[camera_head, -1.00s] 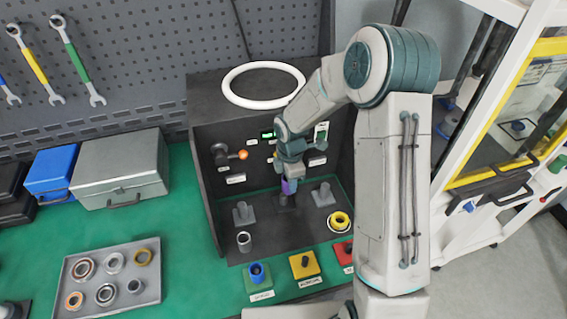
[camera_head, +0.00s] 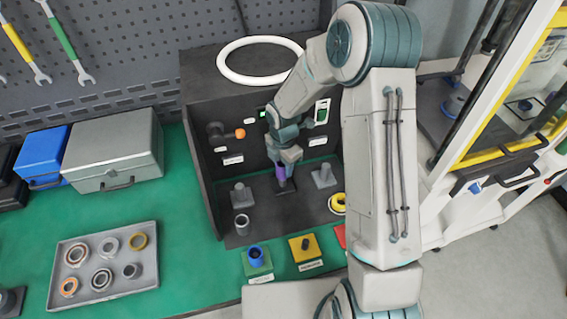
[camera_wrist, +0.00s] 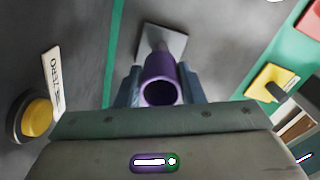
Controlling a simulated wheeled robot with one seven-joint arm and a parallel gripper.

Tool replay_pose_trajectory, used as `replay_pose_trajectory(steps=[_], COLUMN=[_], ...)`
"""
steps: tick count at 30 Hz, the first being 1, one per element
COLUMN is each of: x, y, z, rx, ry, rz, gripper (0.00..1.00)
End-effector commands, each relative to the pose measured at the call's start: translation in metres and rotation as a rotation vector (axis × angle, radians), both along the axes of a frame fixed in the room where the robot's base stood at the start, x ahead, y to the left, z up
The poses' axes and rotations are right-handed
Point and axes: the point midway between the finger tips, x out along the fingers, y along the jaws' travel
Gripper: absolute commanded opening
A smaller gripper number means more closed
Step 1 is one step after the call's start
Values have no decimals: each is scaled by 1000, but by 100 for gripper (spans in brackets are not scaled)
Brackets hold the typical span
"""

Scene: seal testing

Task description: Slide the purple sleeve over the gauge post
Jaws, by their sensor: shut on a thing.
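The purple sleeve (camera_head: 280,173) is in my gripper (camera_head: 288,157), inside the dark open-fronted box. In the wrist view the sleeve (camera_wrist: 159,80) stands between the two fingers of my gripper (camera_wrist: 160,90), which is shut on it, with its round open end facing the camera. A grey post on a square base (camera_wrist: 172,40) shows just beyond the sleeve; I take it as the gauge post. In the head view the dark base (camera_head: 286,187) lies right below the sleeve. The sleeve hides part of the post, so I cannot tell whether it is around it.
Grey posts stand left (camera_head: 241,193) and right (camera_head: 323,175) of the sleeve. A grey cup (camera_head: 241,225) and a yellow ring (camera_head: 337,204) are nearer the front. The box walls enclose the area. A parts tray (camera_head: 75,300) lies on the green bench at left.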

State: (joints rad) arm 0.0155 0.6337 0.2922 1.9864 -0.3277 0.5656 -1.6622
Motion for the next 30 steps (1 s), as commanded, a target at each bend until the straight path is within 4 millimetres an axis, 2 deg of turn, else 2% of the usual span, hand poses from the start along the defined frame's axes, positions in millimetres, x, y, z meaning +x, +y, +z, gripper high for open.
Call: replay_pose_trajectory(steps=[16, 30], x=[0, 0], y=[0, 0], z=[-1, -17], rx=[1, 1], ry=[-1, -1], rz=[0, 0], gripper=[6, 6])
